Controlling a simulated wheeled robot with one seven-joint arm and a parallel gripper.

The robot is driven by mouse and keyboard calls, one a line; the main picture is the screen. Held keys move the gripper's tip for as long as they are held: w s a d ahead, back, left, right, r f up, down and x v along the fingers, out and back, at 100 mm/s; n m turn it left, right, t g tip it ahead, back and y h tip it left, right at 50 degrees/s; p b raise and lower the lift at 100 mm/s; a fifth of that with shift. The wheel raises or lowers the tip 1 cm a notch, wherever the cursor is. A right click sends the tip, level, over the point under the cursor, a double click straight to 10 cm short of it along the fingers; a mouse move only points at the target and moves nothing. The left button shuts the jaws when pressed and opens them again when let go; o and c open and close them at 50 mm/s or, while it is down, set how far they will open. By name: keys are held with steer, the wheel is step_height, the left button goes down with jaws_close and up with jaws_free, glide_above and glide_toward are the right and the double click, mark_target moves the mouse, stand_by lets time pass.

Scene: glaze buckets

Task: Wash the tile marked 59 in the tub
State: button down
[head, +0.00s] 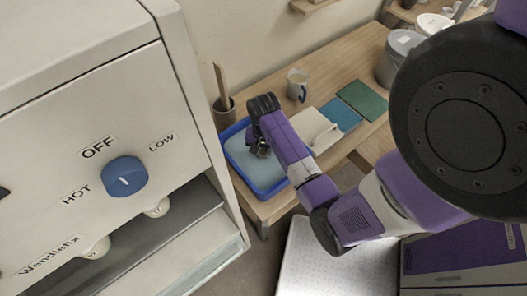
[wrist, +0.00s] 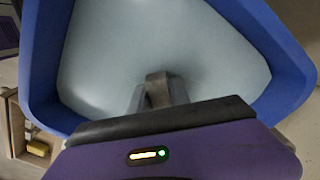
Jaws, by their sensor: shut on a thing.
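The blue tub (head: 229,132) stands on the wooden table and holds pale grey-blue water (head: 238,152). The tub's rim (wrist: 42,60) and the water (wrist: 120,50) fill most of the wrist view. My gripper (head: 263,152) is over the tub, pointing down at the water. In the wrist view it is shut on a small grey-brown piece (wrist: 157,88). This piece may be the tile, but no number can be read on it. Whether it touches the water I cannot tell. No mark 59 is readable in either view.
A pot with a wooden stick (head: 224,112) stands behind the tub, a mug (head: 297,86) behind to the right. Pale, blue (head: 342,115) and green (head: 362,99) flat pieces lie right of the tub. Buckets (head: 400,55) stand farther back. A large cabinet with a blue dial (head: 125,178) blocks the left.

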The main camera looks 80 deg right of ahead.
steer(key=shift+f, duration=0.4)
steer(key=shift+a+p, duration=0.5)
steer(key=shift+a, duration=0.1)
steer(key=shift+d, duration=0.2)
steer(key=shift+d, duration=1.05)
steer(key=shift+a, duration=0.1)
steer(key=shift+a+p, duration=0.6)
steer(key=shift+a, duration=0.55)
